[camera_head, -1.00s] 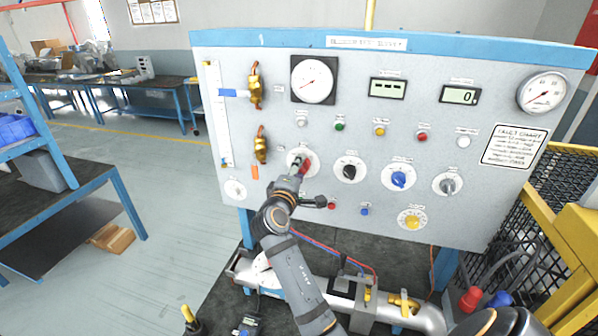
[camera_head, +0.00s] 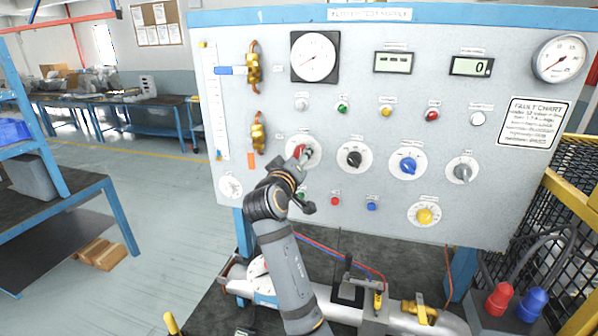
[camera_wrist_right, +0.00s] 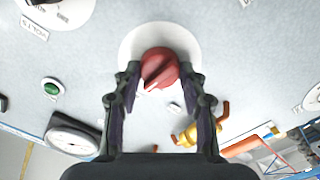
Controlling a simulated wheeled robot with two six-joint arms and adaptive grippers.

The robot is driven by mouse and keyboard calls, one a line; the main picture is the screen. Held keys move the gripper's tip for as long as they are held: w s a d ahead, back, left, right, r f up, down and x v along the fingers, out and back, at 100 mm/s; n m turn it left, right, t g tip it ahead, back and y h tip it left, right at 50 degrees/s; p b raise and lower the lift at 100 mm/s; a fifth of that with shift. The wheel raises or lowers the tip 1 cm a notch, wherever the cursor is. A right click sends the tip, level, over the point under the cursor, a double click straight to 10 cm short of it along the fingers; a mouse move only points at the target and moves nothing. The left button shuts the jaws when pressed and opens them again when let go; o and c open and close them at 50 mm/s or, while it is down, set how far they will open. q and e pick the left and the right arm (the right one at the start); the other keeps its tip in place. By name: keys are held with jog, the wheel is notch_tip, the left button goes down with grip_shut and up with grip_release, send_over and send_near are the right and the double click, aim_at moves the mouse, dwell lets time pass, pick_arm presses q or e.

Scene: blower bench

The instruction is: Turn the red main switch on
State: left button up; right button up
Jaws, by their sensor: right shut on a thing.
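The red main switch (camera_head: 298,151) is a round red knob on a white disc, at the left of the knob row on the grey panel. In the right wrist view the red knob (camera_wrist_right: 160,70) has a raised grip bar with a white mark, lying at a slant. My right gripper (camera_head: 300,157) reaches up to it from below. Its fingers, also in the right wrist view (camera_wrist_right: 161,78), are closed on either side of the knob. The fingers partly hide the knob in the head view. My left gripper is not in view.
Black (camera_head: 354,157), blue (camera_head: 408,164) and grey (camera_head: 462,172) knobs sit right of the switch. A brass valve (camera_head: 258,137) is close on its left. Small buttons, including a red one (camera_head: 335,201), lie below. Pipework (camera_head: 400,311) lies on the bench underneath.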

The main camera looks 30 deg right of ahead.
aim_at(304, 115)
jog(key=shift+r+m+b, duration=0.2)
jog(key=shift+m+b, duration=3.5)
jog(key=shift+m, duration=0.2)
jog(key=o, duration=1.2)
jog(key=shift+d+f, duration=0.15)
jog(key=shift+c, duration=0.2)
notch_tip(304, 115, up, 10)
